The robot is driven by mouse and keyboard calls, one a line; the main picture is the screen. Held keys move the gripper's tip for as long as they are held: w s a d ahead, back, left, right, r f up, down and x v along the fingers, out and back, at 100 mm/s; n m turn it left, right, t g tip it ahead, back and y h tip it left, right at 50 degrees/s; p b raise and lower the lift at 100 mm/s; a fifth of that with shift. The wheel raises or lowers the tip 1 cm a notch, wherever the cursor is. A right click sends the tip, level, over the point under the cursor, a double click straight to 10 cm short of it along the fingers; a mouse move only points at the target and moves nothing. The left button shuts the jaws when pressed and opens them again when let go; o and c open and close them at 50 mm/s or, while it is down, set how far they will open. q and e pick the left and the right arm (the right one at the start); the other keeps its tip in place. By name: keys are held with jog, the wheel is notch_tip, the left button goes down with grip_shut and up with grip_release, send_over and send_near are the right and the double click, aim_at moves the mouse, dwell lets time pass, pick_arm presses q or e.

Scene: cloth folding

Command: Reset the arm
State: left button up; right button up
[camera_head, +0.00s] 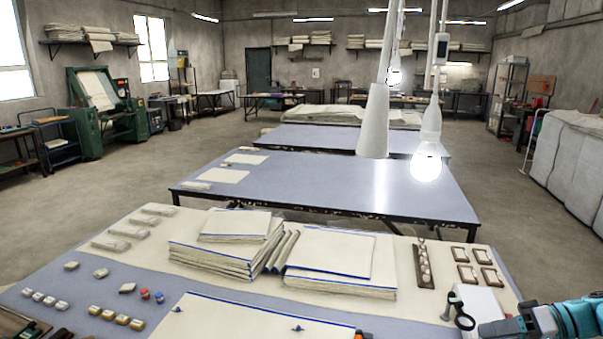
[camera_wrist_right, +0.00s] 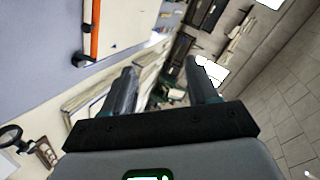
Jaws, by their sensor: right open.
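My right gripper (camera_head: 487,329) comes in at the bottom right of the head view, at the right end of the front table. In the right wrist view my right gripper (camera_wrist_right: 166,78) is open, with its two fingers apart and nothing seen between them. A white cloth with a blue edge (camera_head: 225,320) lies flat at the front of the table, left of the gripper and apart from it. Its near part is cut off by the frame. My left gripper is not in view.
Two stacks of folded cloth, left (camera_head: 215,256) and right (camera_head: 335,277), stand mid-table. A black ring-shaped stand (camera_head: 463,318) is close to my right gripper. Small frames (camera_head: 468,273) lie behind it. Lamps hang above.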

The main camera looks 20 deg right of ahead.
jog(key=w+a+f+m+g+h, duration=0.1)
jog(key=a+f+m+g+h, duration=0.15)
jog(key=a+f, duration=0.85)
jog(key=w+a+f+m+g+h, duration=0.1)
jog(key=w+a+f+m+g, duration=0.15)
jog(key=a+f, duration=0.8)
jog(key=s+a+f+n+g+h, duration=0.1)
jog(key=s+a+f+n+h, duration=0.1)
jog(key=s+a+f, duration=0.55)
jog(key=s+a+f+n+g+h, duration=0.15)
jog(key=s+a+f, duration=0.25)
jog(key=s+a, duration=0.6)
notch_tip(320, 180, down, 34)
jog(key=w+b, duration=0.2)
jog(key=b, duration=3.3)
notch_tip(320, 180, up, 19)
jog(key=p, duration=1.9)
jog(key=shift+s+t, duration=0.15)
jog(key=shift+t, duration=0.3)
